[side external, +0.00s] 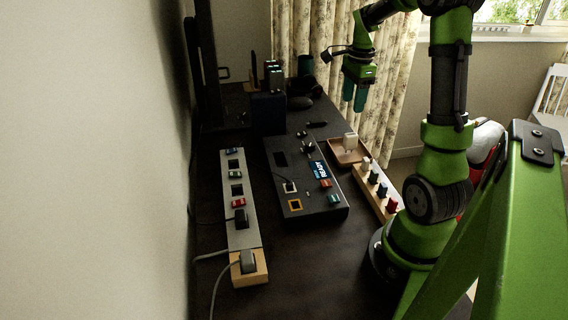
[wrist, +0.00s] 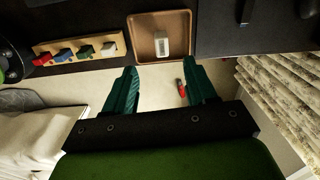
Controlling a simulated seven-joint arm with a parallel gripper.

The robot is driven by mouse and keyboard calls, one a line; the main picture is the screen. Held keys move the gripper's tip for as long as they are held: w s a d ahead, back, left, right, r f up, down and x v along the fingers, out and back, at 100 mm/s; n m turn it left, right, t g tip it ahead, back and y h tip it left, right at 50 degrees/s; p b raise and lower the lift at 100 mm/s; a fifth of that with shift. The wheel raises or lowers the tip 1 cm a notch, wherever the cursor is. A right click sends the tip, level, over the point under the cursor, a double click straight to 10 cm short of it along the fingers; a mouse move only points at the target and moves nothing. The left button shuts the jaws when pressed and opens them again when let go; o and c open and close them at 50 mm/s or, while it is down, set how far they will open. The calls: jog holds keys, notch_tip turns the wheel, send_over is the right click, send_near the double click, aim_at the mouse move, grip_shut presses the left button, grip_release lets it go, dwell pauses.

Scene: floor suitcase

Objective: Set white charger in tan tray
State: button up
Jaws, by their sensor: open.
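The white charger (side external: 350,141) is in the tan tray (side external: 335,157) on the dark table. In the wrist view the charger (wrist: 161,43) lies inside the tray (wrist: 143,20), toward its right side, with the tray walls around it. My gripper (side external: 355,105) is raised above the table beyond the tray in the side view. In the wrist view my gripper (wrist: 165,70) has its two teal fingers spread apart with nothing between them. The fingertips are near the tray's edge and apart from the charger.
A wooden rack (side external: 370,190) with several coloured plugs stands beside the tray. A dark panel (side external: 300,190) with sockets and a grey power strip (side external: 240,200) lie to the left. A red object (wrist: 182,88) shows below the table edge. Floral curtains (wrist: 285,100) hang nearby.

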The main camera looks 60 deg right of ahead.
jog(key=w+a+r+n+t, duration=0.25)
jog(key=a+r+n, duration=0.2)
jog(key=a, duration=0.55)
jog(key=s+a+r+n+t+y, duration=0.1)
jog(key=s+a+n+t, duration=0.1)
jog(key=a+n, duration=0.6)
jog(key=s+a+r+n+t+y, duration=0.1)
jog(key=s+a+r+n+t, duration=0.1)
jog(key=a+n, duration=0.7)
jog(key=s+a, duration=0.1)
jog(key=a, duration=0.4)
jog(key=shift+s+a, duration=0.25)
jog(key=shift+s, duration=0.1)
